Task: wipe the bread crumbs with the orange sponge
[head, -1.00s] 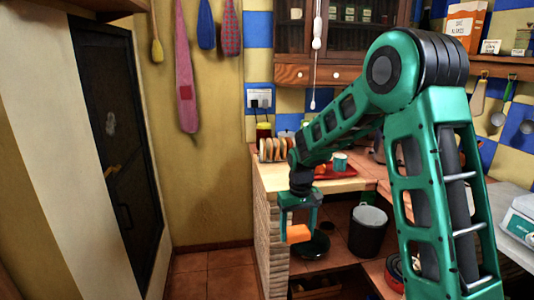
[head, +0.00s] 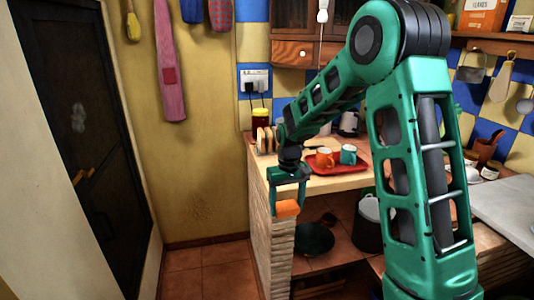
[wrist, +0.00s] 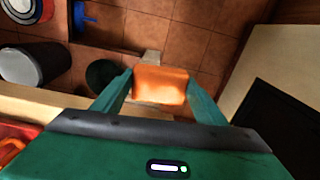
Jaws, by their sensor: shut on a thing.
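The orange sponge (head: 287,208) is held between the fingertips of my gripper (head: 288,205). In the head view it hangs in front of the near end of the brick counter (head: 258,172), close to the edge. In the wrist view the sponge (wrist: 160,85) sits between the two green fingers of my gripper (wrist: 160,88), with floor tiles below it. I cannot make out bread crumbs in either view.
A red tray (head: 323,170) with an orange mug (head: 324,157) and a teal mug (head: 348,154) stands on the counter. A plate rack (head: 264,140) and a jar (head: 261,123) are at the back. A dark bin (head: 368,225) stands below. Free floor lies left.

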